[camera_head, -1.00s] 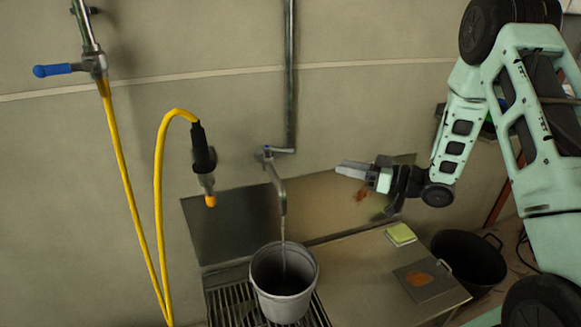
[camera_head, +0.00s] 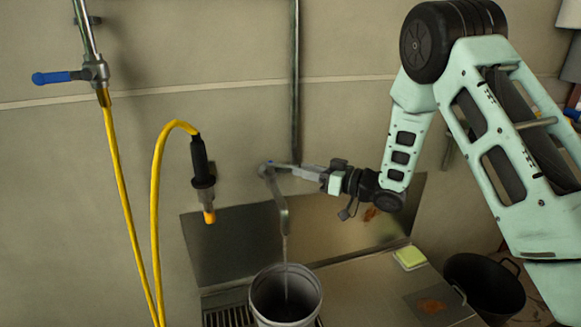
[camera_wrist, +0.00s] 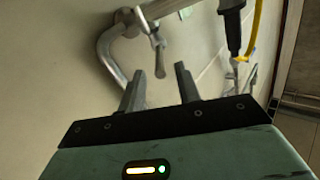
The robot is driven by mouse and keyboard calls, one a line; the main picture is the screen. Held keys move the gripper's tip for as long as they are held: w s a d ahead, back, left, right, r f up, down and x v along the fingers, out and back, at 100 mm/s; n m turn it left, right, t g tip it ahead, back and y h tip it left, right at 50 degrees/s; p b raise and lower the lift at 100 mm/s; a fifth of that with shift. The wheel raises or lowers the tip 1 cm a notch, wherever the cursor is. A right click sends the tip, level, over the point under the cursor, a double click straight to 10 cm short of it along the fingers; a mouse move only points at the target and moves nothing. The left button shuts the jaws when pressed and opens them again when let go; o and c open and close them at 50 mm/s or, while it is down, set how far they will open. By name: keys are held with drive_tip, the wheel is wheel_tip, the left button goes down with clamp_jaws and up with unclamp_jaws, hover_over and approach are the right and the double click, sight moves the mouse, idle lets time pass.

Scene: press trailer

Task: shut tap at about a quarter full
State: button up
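The metal wall tap (camera_head: 281,200) has a curved spout, and a thin stream of water runs from it into the grey bucket (camera_head: 268,305) below. The water level inside the bucket is too dark to tell. My gripper (camera_head: 300,171) is close to the right of the tap's top, beside its handle. In the wrist view, my gripper (camera_wrist: 159,72) has its two fingers apart and nothing between them. The tap's lever (camera_wrist: 154,38) lies just ahead of the gap between the fingertips. The tap's pipe (camera_wrist: 108,50) curves to the left there.
A yellow hose with a black spray nozzle (camera_head: 203,165) hangs left of the tap. A blue-handled valve (camera_head: 52,77) is at upper left. A yellow sponge (camera_head: 410,256) lies on the counter, and a black bucket (camera_head: 484,285) stands at right. The wall is close behind the tap.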

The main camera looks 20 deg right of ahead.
sight(272, 162)
drive_tip(key=x, duration=0.5)
clamp_jaws()
